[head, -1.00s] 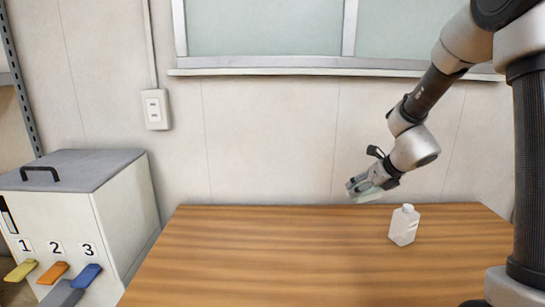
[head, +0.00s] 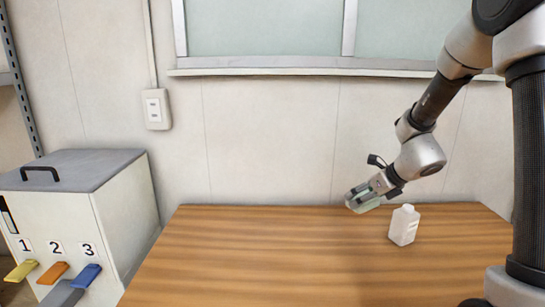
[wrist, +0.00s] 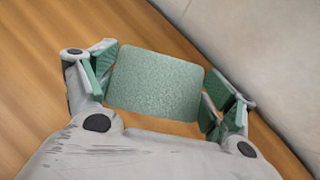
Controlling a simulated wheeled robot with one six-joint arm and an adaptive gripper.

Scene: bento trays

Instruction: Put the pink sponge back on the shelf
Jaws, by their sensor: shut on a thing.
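My gripper (head: 358,199) is shut on a green sponge-like block (wrist: 155,82), its fingers on the block's left and right sides in the wrist view. The block looks pale green, not pink. In the head view the green block (head: 366,208) shows under the fingers, near the table's back edge and left of the white bottle. I cannot tell whether it touches the table. No pink sponge is in view. Part of a metal shelf rack (head: 22,85) shows at the far left edge of the head view.
A white bottle (head: 404,226) stands upright on the wooden table (head: 260,255), close to the right of my gripper. A grey-topped cabinet (head: 125,205) with levers numbered 1 to 3 stands at the left. The wall is behind the table. The table's left and middle are clear.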

